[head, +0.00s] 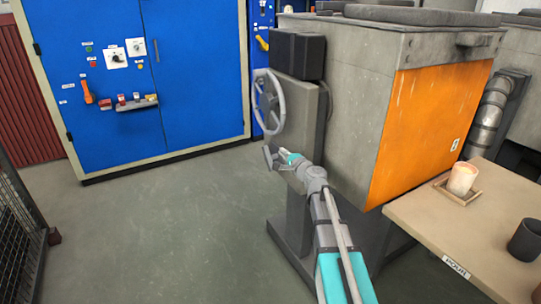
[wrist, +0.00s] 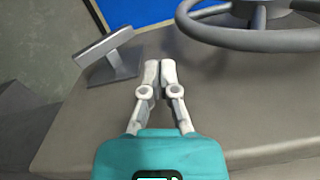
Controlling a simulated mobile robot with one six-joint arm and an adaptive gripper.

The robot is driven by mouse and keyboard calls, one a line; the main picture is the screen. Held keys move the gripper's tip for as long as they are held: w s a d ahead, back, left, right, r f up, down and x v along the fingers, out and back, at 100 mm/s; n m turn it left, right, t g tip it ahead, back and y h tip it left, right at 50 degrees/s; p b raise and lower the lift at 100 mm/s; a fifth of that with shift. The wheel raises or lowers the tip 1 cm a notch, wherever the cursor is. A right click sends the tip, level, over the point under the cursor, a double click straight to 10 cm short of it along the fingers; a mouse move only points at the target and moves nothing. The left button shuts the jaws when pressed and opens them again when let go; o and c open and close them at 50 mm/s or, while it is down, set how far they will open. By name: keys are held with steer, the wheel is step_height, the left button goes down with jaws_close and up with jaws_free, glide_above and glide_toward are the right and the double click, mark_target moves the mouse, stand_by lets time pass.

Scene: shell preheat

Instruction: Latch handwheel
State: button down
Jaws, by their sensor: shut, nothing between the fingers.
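The grey handwheel (head: 268,102) is mounted on the side plate of a large grey machine with an orange front. Its lower rim and hub also show at the upper right of the wrist view (wrist: 245,40). A small grey lever-like part (wrist: 105,45), probably the latch, stands on the plate at the upper left of the wrist view; in the head view it shows just below the wheel (head: 268,157). My gripper (wrist: 160,63) is shut and empty, its fingertips between the lever and the wheel rim, close to the plate. I cannot tell whether the tips touch the plate.
A blue cabinet (head: 190,75) with switches stands at the back left. The orange-fronted machine (head: 415,120) is right of my arm. A table (head: 430,220) at lower right holds a candle (head: 462,178) and a dark cup (head: 525,240).

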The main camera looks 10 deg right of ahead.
steer(key=f+n+b, duration=0.1)
steer(key=n+b, duration=0.1)
steer(key=n, duration=0.4)
steer(key=s+f+n+b, duration=0.1)
steer(key=f+n, duration=0.1)
steer(key=n, duration=0.5)
steer(key=d+f+n+t+b, duration=0.1)
steer(key=n+b, duration=0.1)
steer(key=n, duration=0.5)
steer(key=shift+s+d+f+b, duration=0.1)
steer(key=shift+s+f+b, duration=0.15)
steer(key=shift+b, duration=0.1)
steer(key=shift+w, duration=0.15)
steer(key=r+p, duration=0.1)
glide_above(271, 160)
steer(key=s, duration=0.2)
steer(key=shift+s+d, duration=0.2)
steer(key=shift+d, duration=0.05)
steer(key=shift+w+a+f+b, duration=0.2)
steer(key=shift+w+f+b, duration=0.3)
steer(key=shift+f+b, duration=0.3)
steer(key=shift+w+a+f+b, duration=0.25)
steer(key=shift+w+f+b, duration=0.25)
steer(key=shift+w, duration=0.15)
steer(key=shift+d+r+p, duration=0.1)
steer(key=shift+d+p, duration=0.2)
steer(key=shift+p, duration=0.05)
